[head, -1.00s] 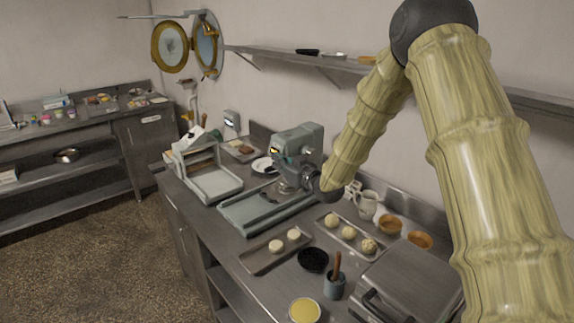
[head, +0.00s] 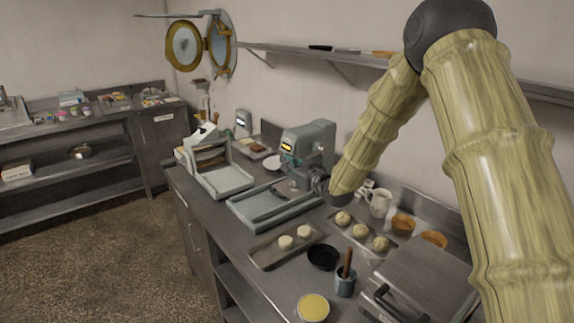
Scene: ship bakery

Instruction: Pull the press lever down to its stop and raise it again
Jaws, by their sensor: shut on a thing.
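The press (head: 318,137) is a grey-green machine with a yellow-marked front, standing on the steel counter against the wall. A shallow grey-green base (head: 250,212) extends from it toward the front left. My gripper (head: 297,178) is low at the front of the press head, above the rear part of the base. It is shut on what appears to be the press lever. The lever itself is too small and too covered by my gripper and wrist to make out its angle.
A grey-green tray device (head: 226,182) stands left of the press. In front are a tray with two dough pieces (head: 266,259), a tray of dough balls (head: 358,246), a black bowl (head: 322,257) and a steel box (head: 425,280). A wall shelf (head: 290,50) runs behind my arm.

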